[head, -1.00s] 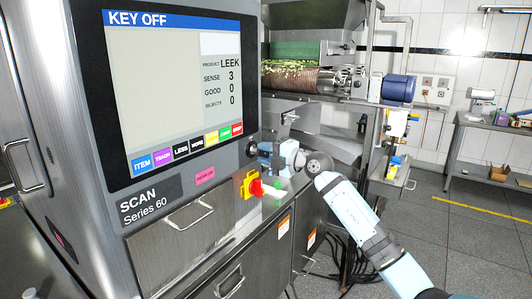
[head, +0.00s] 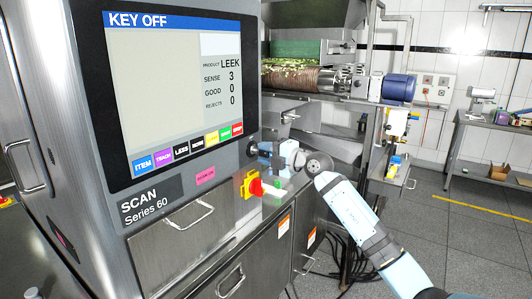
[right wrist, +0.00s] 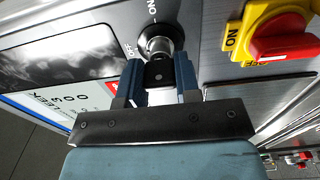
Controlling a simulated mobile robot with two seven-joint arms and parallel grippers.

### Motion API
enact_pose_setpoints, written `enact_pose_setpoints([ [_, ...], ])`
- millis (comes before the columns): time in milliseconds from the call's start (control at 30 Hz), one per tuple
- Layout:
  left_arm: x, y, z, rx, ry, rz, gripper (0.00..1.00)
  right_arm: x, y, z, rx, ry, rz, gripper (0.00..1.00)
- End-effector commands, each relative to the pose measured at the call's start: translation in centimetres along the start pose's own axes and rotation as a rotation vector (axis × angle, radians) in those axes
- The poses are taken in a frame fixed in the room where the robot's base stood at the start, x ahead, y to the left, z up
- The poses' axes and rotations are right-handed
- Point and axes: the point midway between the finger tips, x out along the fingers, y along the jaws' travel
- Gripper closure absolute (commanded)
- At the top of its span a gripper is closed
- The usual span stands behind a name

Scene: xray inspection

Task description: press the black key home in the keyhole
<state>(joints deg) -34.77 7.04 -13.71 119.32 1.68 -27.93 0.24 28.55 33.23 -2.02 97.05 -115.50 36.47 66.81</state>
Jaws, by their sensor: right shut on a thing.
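The black key (right wrist: 158,73) is between the two blue fingers of my right gripper (right wrist: 160,70), which are shut on it. Its front end meets the metal barrel of the keyhole (right wrist: 157,42), which sits in a black ring marked ON and OFF. How deep the key sits in it I cannot tell. In the head view my right gripper (head: 264,149) is at the keyhole (head: 252,149), right of the screen's lower corner, and its fingers hide the key. The screen (head: 180,95) reads KEY OFF. My left gripper is not in view.
A red and yellow rotary switch (head: 251,186) is just below the keyhole and close to my right gripper; it also shows in the right wrist view (right wrist: 285,38). A pink label (head: 206,176) is to its left. Steel drawers (head: 185,230) lie below.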

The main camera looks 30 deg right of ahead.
Motion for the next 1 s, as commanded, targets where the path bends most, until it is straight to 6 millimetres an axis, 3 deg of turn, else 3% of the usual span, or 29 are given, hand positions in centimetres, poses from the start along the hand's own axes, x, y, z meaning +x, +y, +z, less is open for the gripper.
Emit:
enact_pose_setpoints([
  [1000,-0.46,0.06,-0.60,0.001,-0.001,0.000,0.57,0.13,0.13,0.04,0.000,-0.001,0.003,1.00],
])
